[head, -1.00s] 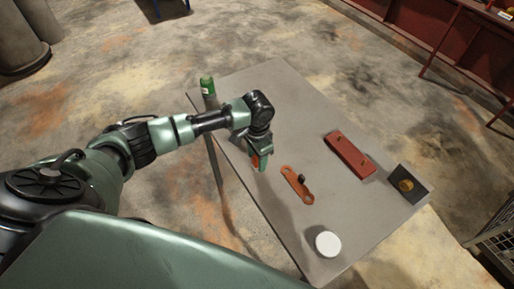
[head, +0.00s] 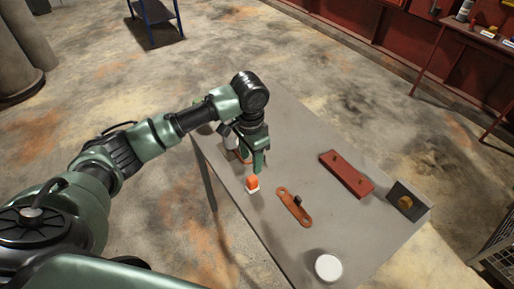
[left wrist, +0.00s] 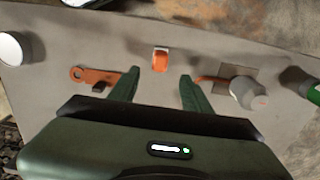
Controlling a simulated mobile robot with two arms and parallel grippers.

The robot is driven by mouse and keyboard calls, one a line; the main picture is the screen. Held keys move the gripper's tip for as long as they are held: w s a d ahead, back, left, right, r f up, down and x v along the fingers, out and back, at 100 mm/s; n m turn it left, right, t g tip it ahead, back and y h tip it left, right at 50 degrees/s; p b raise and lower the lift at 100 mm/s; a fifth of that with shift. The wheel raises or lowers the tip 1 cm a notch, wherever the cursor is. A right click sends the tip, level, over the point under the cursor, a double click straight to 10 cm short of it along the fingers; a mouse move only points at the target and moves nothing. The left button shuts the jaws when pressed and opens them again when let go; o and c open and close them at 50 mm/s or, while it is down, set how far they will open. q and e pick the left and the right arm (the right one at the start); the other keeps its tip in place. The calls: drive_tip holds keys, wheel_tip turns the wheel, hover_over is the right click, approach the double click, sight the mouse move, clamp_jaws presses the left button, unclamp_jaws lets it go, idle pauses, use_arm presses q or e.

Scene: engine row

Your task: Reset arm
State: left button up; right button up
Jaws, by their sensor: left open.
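My left arm reaches in from the left in the head view. My left gripper (head: 253,164) is over the table, pointing down, with its fingers apart and nothing between them. In the left wrist view the open fingers (left wrist: 158,90) show, with a small orange block with a white end (left wrist: 160,60) beyond them, clear of both. In the head view this orange block (head: 252,183) stands on the table just below the gripper, apart from it. My right gripper is not in view.
The grey table (head: 290,135) holds an orange link (head: 294,207), a red bar (head: 346,174), a dark plate with a gold disc (head: 406,202) and a white round piece (head: 328,267). A grey-white bottle (left wrist: 245,92) and a green-ended item (left wrist: 313,93) lie right in the wrist view.

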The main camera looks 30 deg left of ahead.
use_arm(q)
drive_tip(key=s+d+f+h, duration=0.1)
drive_tip(key=s+d+f, duration=0.1)
drive_tip(key=s+d, duration=0.2)
drive_tip(key=s+d+f+t, duration=0.1)
drive_tip(key=s+d+f, duration=0.2)
drive_tip(key=d, duration=0.1)
drive_tip(key=s+d+f+t+h, duration=0.1)
drive_tip(key=s+d+f, duration=0.2)
drive_tip(key=s+d, duration=0.1)
drive_tip(key=shift+s+m+h, duration=0.3)
drive_tip(key=shift+s, duration=0.05)
drive_tip(key=s+a+n+t+y, duration=0.1)
drive_tip(key=s+a+n, duration=0.1)
drive_tip(key=s+a, duration=0.3)
drive_tip(key=s+a+n+t+y, duration=0.1)
drive_tip(key=s+a+n, duration=0.2)
drive_tip(key=s, duration=0.4)
wheel_tip(320, 180, down, 30)
drive_tip(key=s+r+g+b, duration=0.1)
drive_tip(key=s+g+b, duration=0.1)
drive_tip(key=b, duration=0.1)
drive_tip(key=s+a+f+g+b, duration=0.1)
drive_tip(key=s+a+f+b, duration=0.1)
drive_tip(key=s+f, duration=1.4)
wheel_tip(320, 180, down, 2)
drive_tip(key=shift+s+a+f+m+y, duration=0.1)
drive_tip(key=shift+s+a+m+y, duration=0.2)
drive_tip(key=shift+s+a+m, duration=0.1)
